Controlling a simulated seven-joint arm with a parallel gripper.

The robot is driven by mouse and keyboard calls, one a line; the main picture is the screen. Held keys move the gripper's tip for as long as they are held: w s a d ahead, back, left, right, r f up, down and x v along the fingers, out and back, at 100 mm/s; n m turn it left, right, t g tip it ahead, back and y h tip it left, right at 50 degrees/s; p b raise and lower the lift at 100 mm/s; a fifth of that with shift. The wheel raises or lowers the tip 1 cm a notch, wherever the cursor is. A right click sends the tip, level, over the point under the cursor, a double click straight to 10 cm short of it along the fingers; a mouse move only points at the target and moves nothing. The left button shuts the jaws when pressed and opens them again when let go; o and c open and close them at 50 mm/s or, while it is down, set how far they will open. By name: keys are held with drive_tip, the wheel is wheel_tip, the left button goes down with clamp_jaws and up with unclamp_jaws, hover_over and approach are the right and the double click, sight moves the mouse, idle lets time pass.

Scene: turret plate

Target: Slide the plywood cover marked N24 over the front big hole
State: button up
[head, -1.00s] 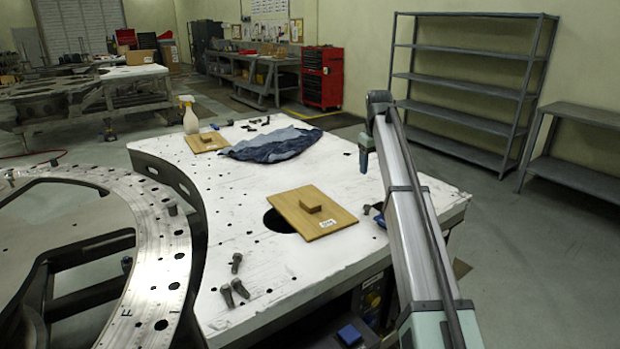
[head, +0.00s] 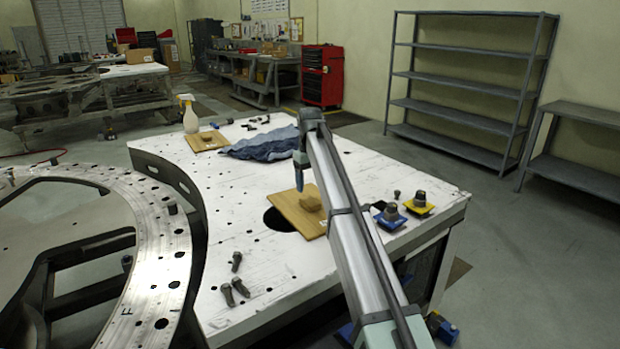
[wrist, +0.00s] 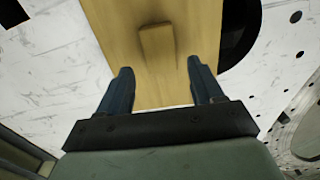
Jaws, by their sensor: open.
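The plywood cover (head: 290,208) lies flat on the white plate, with a small wooden block handle on top. It overlaps part of the front big hole (head: 273,221), whose dark left part is uncovered. My gripper (head: 299,186) is above the cover, close to the handle. In the wrist view my gripper (wrist: 160,72) is open and empty, fingers spread over the cover (wrist: 115,30), with the handle (wrist: 157,50) just beyond the fingertips, roughly between them. The hole (wrist: 240,35) shows dark at right.
A second plywood cover (head: 206,140), a blue cloth (head: 262,148) and a spray bottle (head: 189,115) are at the back. Several bolts (head: 235,285) lie front left. Blue (head: 390,217) and yellow (head: 420,206) pads with metal parts sit right of my arm.

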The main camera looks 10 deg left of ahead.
sight(309, 200)
drive_tip(key=shift+f, duration=3.1)
drive_tip(key=c, duration=0.8)
drive_tip(key=shift+n, duration=0.4)
drive_tip(key=shift+s+a, duration=1.35)
drive_tip(key=shift+a, duration=0.15)
drive_tip(key=shift+s+a, duration=1.3)
drive_tip(key=shift+a, duration=0.15)
